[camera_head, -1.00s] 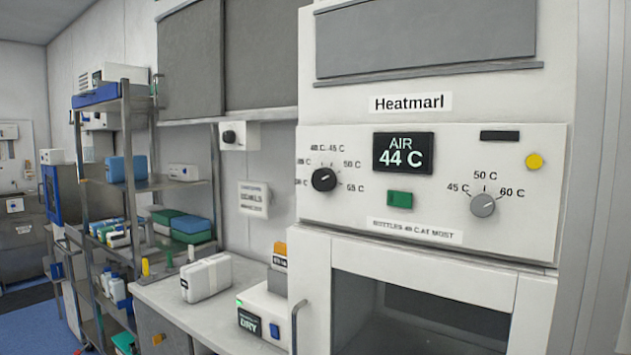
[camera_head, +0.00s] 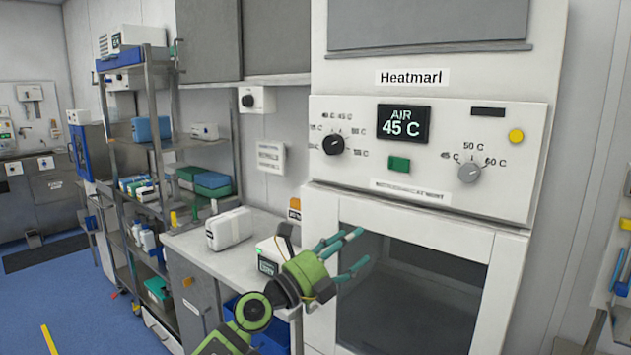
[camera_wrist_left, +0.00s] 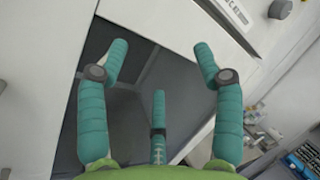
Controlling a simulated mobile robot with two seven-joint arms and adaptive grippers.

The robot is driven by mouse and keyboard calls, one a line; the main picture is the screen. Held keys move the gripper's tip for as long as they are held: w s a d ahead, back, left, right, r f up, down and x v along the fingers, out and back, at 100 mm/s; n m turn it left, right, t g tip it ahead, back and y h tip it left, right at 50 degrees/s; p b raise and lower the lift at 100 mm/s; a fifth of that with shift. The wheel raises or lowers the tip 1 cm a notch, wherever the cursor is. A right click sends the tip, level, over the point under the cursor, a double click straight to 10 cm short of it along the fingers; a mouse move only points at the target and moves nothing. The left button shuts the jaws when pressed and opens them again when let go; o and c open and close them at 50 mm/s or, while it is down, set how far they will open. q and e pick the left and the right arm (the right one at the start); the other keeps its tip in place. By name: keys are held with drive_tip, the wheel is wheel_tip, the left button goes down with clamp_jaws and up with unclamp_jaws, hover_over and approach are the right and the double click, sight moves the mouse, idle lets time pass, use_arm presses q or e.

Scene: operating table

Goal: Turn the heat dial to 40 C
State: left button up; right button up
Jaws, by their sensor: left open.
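The warming cabinet labelled Heatmarl (camera_head: 420,180) stands at centre right. Its black dial (camera_head: 333,145) sits on the left of the panel, with a temperature scale around it that is too blurred to read fully. A grey dial (camera_head: 469,172) with marks from 45 to 60 C is on the right. The display (camera_head: 403,123) reads AIR 45 C. My left gripper (camera_head: 350,252) is open and empty, below the black dial and in front of the cabinet door. In the left wrist view its teal fingers (camera_wrist_left: 160,75) are spread, with the dark door window behind. My right gripper is not in view.
A green button (camera_head: 399,164) and a yellow button (camera_head: 516,136) are on the panel. A counter (camera_head: 190,243) to the left holds a white box (camera_head: 229,229). A metal shelf rack (camera_head: 150,160) stands further left. The floor at lower left is mostly clear.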

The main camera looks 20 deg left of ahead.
use_arm(q)
wheel_tip(320, 180, up, 8)
drive_tip(key=m+g, duration=0.2)
drive_tip(key=m, duration=0.5)
drive_tip(key=m+t+y+p, duration=0.1)
drive_tip(key=m+y, duration=0.1)
drive_tip(key=y, duration=0.4)
approach(330, 147)
drive_tip(key=w, duration=0.1)
drive_tip(key=p+x, duration=0.4)
drive_tip(key=x, duration=0.3)
drive_tip(key=shift+s+d+r, duration=0.1)
drive_tip(key=shift+d+r, duration=0.05)
drive_tip(key=shift+w+d, duration=0.15)
drive_tip(key=shift+w, duration=0.25)
drive_tip(key=c, duration=1.1)
